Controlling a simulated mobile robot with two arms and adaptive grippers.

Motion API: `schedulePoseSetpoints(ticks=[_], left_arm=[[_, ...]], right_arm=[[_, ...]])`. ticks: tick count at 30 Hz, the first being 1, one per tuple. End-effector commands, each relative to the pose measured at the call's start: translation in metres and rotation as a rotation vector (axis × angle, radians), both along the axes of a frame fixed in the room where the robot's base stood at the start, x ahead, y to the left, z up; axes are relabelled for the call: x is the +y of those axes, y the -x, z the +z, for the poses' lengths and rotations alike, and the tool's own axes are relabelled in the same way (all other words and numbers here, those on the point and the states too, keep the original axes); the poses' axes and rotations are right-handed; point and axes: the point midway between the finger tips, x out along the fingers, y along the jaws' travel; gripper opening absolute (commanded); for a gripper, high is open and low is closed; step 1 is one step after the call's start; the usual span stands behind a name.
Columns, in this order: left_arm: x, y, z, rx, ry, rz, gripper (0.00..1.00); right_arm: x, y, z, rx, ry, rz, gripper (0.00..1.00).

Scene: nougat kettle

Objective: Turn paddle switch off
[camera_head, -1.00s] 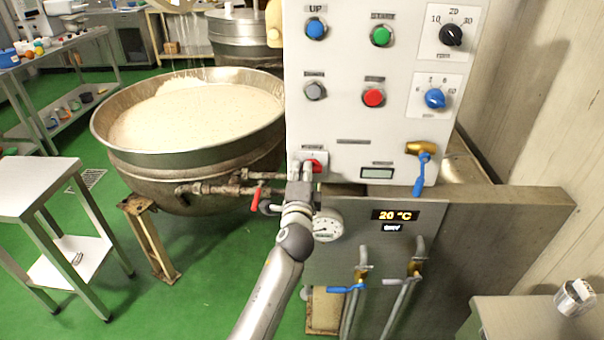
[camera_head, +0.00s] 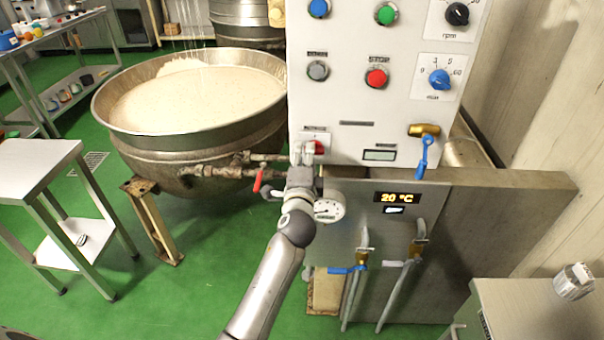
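The paddle switch (camera_head: 320,147) is a small red lever on a pale plate at the lower left of the white control panel (camera_head: 350,105). Its label is too small to read. My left gripper (camera_head: 303,154) points up at the panel, with its fingertips just left of the red lever and overlapping part of the plate. I cannot tell whether the fingers touch the lever, nor whether they are open or shut. The fingers hide part of the switch, so its position is unclear. My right gripper is not in view.
A large kettle (camera_head: 130,118) of pale mass stands left of the panel. A pipe with a red-handled valve (camera_head: 258,181) runs beside my gripper. A gauge (camera_head: 329,209) sits close to its right. Blue-handled valves (camera_head: 347,270) are below.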

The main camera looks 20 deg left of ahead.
Motion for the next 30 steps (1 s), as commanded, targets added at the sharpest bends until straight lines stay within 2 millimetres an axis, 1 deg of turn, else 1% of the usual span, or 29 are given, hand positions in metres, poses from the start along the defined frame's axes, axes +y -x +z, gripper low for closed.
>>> schedulePoseSetpoints(ticks=[9, 15, 21, 30], left_arm=[[-0.016, 0.058, -0.002, 0.002, 0.003, 0.0, 0.33], [-0.025, 0.087, -0.001, 0.003, 0.003, 0.001, 0.33], [-0.029, 0.101, -0.001, 0.002, 0.002, 0.001, 0.33], [-0.029, 0.103, 0.0, 0.002, 0.002, 0.001, 0.33]], right_arm=[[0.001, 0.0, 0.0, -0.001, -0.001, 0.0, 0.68], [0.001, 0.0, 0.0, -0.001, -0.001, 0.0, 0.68], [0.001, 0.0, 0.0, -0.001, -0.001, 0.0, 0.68], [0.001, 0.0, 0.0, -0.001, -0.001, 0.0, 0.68]])
